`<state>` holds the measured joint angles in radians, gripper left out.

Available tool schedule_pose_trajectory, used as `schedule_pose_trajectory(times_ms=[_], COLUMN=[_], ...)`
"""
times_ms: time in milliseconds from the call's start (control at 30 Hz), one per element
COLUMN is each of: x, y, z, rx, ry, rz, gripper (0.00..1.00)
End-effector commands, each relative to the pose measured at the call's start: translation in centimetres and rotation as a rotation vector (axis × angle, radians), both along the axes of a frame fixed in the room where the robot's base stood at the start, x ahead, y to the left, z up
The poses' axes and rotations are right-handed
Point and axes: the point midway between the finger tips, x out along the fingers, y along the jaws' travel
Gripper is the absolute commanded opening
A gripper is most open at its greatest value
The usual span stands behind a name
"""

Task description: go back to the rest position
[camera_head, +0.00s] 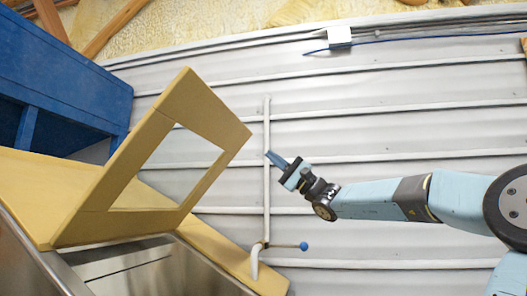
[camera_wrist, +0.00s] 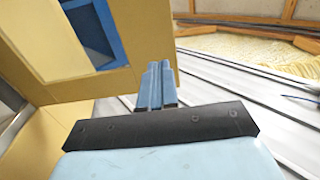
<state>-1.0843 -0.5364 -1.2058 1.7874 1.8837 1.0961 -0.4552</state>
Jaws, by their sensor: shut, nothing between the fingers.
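My gripper (camera_head: 278,160) is at the end of my outstretched arm in the head view, pointing up and to the left. Its blue fingers are together and hold nothing. In the wrist view the fingers (camera_wrist: 157,85) show side by side, shut, with the hopper's yellow lid (camera_wrist: 120,25) behind them. In the head view the tan-yellow lid (camera_head: 188,95) with its square window opening stands raised and tilted. The gripper is to the right of the lid and looks apart from it.
The metal hopper (camera_head: 30,245) is below the lid, with a yellow top panel (camera_head: 215,250). A white pipe (camera_head: 267,190) with a blue-knobbed lever (camera_head: 303,246) stands near the gripper. A blue frame (camera_head: 70,75) is at upper left. A ribbed grey wall (camera_head: 400,140) lies behind.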

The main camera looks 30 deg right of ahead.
Motion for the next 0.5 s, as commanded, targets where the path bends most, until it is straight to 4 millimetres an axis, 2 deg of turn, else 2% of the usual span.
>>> schedule_pose_trajectory(times_ms=[333,500], x=[-0.6,-1.5], y=[-0.7,0.5], z=[-0.8,-1.6], rx=[0.0,-0.05], ry=[-0.001,0.014], rz=[0.001,0.011], gripper=[0.0,0.0])
